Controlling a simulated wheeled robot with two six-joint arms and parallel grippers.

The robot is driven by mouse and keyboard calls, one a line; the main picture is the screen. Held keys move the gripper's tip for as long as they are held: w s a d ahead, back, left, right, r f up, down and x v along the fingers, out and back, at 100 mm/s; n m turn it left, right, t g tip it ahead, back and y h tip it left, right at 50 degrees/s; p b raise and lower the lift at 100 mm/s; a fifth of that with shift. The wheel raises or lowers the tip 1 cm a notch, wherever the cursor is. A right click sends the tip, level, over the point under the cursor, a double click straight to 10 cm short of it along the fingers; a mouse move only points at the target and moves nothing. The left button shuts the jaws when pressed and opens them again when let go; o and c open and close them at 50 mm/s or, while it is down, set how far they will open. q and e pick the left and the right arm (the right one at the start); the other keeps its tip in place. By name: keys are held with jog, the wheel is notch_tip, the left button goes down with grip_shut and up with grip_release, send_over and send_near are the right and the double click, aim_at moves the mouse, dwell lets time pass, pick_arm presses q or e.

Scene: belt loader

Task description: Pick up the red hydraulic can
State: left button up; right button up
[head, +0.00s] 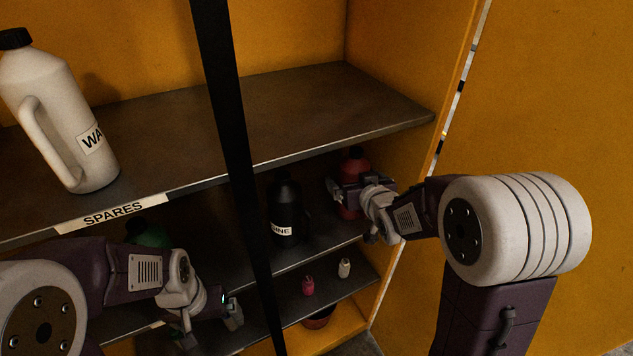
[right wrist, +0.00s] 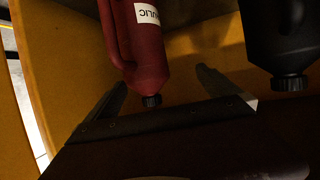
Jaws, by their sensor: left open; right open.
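The red hydraulic can (head: 354,164) stands on the middle shelf near the cabinet's right wall, partly hidden behind my right gripper. My right gripper (head: 343,192) is open at the can. In the right wrist view the can (right wrist: 148,62) appears upside down, with its cap low and part of a white label showing. It lies between the two open fingers in that picture; I cannot tell whether either finger touches it. My left gripper (head: 233,312) is open and empty, low in front of the lower shelves.
A black bottle (head: 285,208) stands left of the can and also shows in the right wrist view (right wrist: 287,35). A dark vertical bar (head: 232,150) crosses the front. A white jug (head: 45,110) stands on the upper shelf (head: 300,105). Small pink (head: 308,286) and white (head: 344,268) bottles stand below.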

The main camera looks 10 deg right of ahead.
aim_at(357, 176)
jog(key=d, duration=0.2)
jog(key=w+d+f, duration=0.1)
jog(key=d, duration=0.1)
jog(key=shift+p, duration=0.4)
jog(key=shift+w+a+f, duration=0.2)
jog(key=shift+w+a, duration=0.35)
jog(key=shift+w+a+f, duration=0.15)
jog(key=shift+w+a, duration=0.35)
jog(key=shift+w, duration=0.05)
jog(key=x, duration=0.1)
jog(key=p+x, duration=0.1)
jog(key=x, duration=0.1)
jog(key=shift+w+d+f+p, duration=0.15)
jog(key=shift+w+d+p, duration=0.15)
jog(key=shift+d, duration=0.1)
jog(key=shift+w+d+f, duration=0.1)
jog(key=shift+w+f, duration=0.1)
jog(key=shift+w+a, duration=0.1)
jog(key=shift+a, duration=0.25)
jog(key=c, duration=2)
pick_arm(q)
jog(key=d+r, duration=0.1)
jog(key=s+d+r, duration=0.1)
jog(key=shift+d+r, duration=0.2)
jog(key=shift+r, duration=0.2)
pick_arm(e)
jog(key=shift+c, duration=0.2)
jog(key=shift+r, duration=0.1)
